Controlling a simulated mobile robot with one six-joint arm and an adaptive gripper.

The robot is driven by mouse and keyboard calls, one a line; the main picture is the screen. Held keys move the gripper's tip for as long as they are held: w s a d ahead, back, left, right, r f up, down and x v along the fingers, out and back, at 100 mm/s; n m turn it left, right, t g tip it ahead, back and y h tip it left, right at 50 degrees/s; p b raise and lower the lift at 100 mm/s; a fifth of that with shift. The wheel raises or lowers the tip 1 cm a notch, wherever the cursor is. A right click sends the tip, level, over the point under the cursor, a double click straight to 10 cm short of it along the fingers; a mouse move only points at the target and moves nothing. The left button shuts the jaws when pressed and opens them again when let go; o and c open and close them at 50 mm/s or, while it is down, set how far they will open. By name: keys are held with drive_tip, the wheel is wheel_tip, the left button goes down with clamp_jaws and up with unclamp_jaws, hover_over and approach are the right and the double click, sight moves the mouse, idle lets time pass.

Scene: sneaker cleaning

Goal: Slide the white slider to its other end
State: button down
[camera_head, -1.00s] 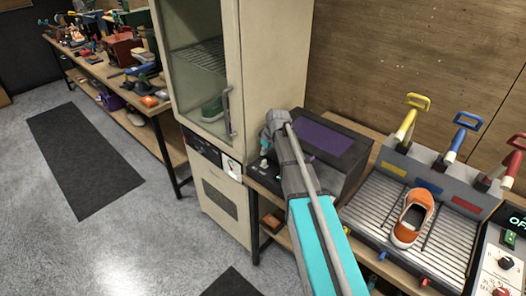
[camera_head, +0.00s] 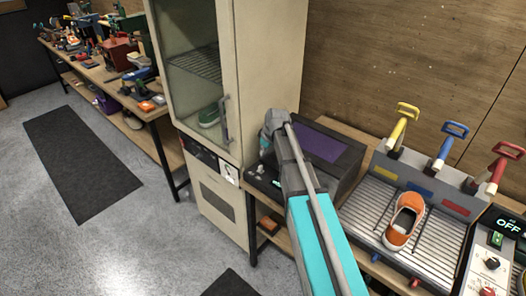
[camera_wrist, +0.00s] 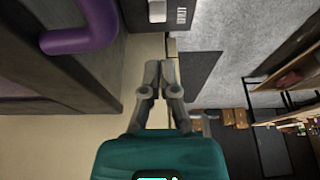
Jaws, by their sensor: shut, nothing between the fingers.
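A small whitish block (camera_wrist: 157,10), apparently the white slider, sits on a dark panel at the top of the wrist view, beside pale scale marks. Which end of its travel it is at cannot be told. My gripper (camera_wrist: 161,66) is shut and empty, its fingertips below the block in that picture and apart from it. In the head view my arm reaches to the front of a black box with a purple top (camera_head: 318,144). The arm hides part of the box's front panel (camera_head: 262,178), and I cannot make out the slider or fingertips there.
A purple curved handle (camera_wrist: 85,28) is left of my gripper in the wrist view. A beige cabinet (camera_head: 270,70) stands left of the box. On the right are a ribbed tray with an orange shoe (camera_head: 404,222), colored levers and a control panel (camera_head: 490,262).

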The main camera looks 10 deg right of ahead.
sight(261, 166)
drive_tip(key=c, duration=1)
unclamp_jaws()
drive_tip(key=shift+o, duration=1.2)
drive_tip(key=shift+r, duration=0.1)
drive_tip(key=shift+o, duration=0.4)
drive_tip(key=shift+w+m, duration=0.1)
drive_tip(key=shift+m, duration=0.4)
drive_tip(key=r+m+g+p, duration=0.1)
drive_tip(key=m, duration=0.4)
drive_tip(key=w+r+m+g+h+p, duration=0.1)
drive_tip(key=m+p, duration=0.1)
drive_tip(key=m, duration=0.4)
drive_tip(key=a+r+m+g+h+p, duration=0.1)
drive_tip(key=m+p, duration=0.1)
drive_tip(key=m, duration=0.4)
drive_tip(key=shift+w+r, duration=0.25)
drive_tip(key=shift+r, duration=0.05)
drive_tip(key=shift+f, duration=0.1)
wheel_tip(261, 166, down, 14)
drive_tip(key=b, duration=1.4)
drive_tip(key=shift+r, duration=0.2)
